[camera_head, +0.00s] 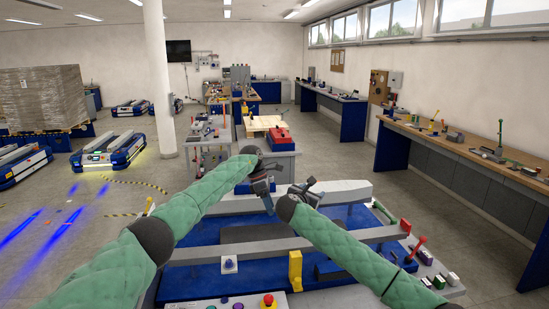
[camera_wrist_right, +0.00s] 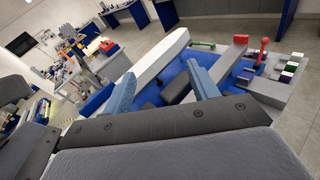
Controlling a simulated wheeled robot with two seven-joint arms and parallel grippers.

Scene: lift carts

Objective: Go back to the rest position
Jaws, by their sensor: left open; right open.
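My left gripper (camera_head: 266,200) hangs above the far part of the blue lift cart (camera_head: 203,258), its blue fingers pointing down. My right gripper (camera_head: 310,188) is just to its right, also over the cart; the two look close together, and I cannot tell whether they touch. The right wrist view shows the right gripper (camera_wrist_right: 163,90) with its two blue fingers wide apart and nothing held between them. The cart's blue deck and pale beams show behind the fingers. In the head view the left gripper's jaw gap is small and partly hidden, but no held object shows.
The cart carries a yellow block (camera_head: 295,270), a red button (camera_head: 268,300) and a red-handled lever (camera_head: 418,245). A long wooden workbench (camera_head: 455,147) runs along the right. A pale-topped table (camera_head: 262,124) stands beyond the cart. Open floor lies to the left.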

